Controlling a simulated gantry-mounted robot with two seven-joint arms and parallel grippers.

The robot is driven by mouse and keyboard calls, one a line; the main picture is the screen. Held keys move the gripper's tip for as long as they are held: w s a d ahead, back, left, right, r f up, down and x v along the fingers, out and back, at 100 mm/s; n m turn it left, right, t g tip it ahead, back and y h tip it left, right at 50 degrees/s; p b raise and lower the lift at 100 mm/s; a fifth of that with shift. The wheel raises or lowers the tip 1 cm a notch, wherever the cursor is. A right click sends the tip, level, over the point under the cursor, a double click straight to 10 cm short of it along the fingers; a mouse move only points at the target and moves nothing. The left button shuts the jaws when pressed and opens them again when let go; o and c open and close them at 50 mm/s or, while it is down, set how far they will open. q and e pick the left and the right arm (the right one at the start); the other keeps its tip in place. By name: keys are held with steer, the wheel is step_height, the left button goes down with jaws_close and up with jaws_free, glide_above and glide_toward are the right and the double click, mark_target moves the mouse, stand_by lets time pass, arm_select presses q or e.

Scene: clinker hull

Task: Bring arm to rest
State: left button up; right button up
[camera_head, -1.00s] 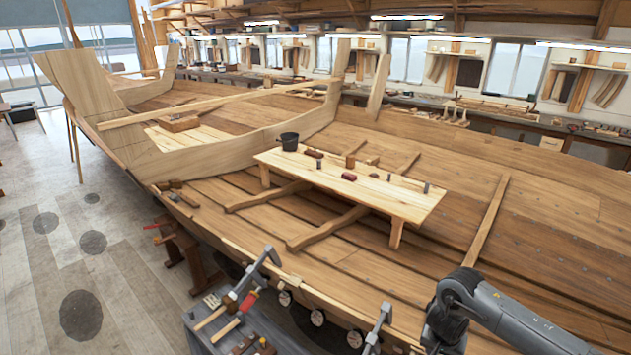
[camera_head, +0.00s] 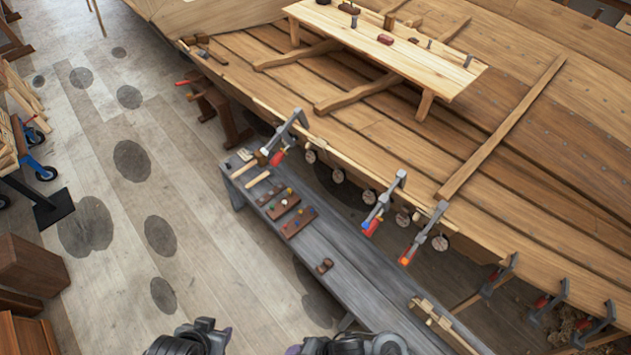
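Dark, rounded parts of my arms show at the bottom edge of the head view, one left of centre and one near the middle. No gripper fingers can be made out there, and the rest of both arms is cut off by the frame. The arm parts appear in front of the floor and the near end of the grey bench (camera_head: 372,268). I see nothing held.
The wooden hull (camera_head: 330,125) fills the upper right, with several clamps (camera_head: 384,203) along its edge. A plank table (camera_head: 390,52) stands inside it. Tools lie on the bench. Wooden boxes (camera_head: 30,268) and a blue-wheeled cart (camera_head: 38,160) stand left. The floor between is open.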

steer(key=w+d+r+n+t+h, duration=0.1)
steer(key=d+r+n+h, duration=0.1)
steer(key=d+r, duration=0.3)
steer(key=w+d+r+n+t+h+p, duration=0.1)
steer(key=d+r, duration=0.5)
steer(key=d, duration=0.6)
steer(key=w+d+r+n+t+h+p, duration=0.1)
steer(key=d+r+n+h, duration=0.3)
steer(key=d, duration=0.4)
steer(key=shift+w+d+r+n+t, duration=0.3)
steer(key=shift+w+r+n, duration=0.4)
steer(key=shift+w+r, duration=0.15)
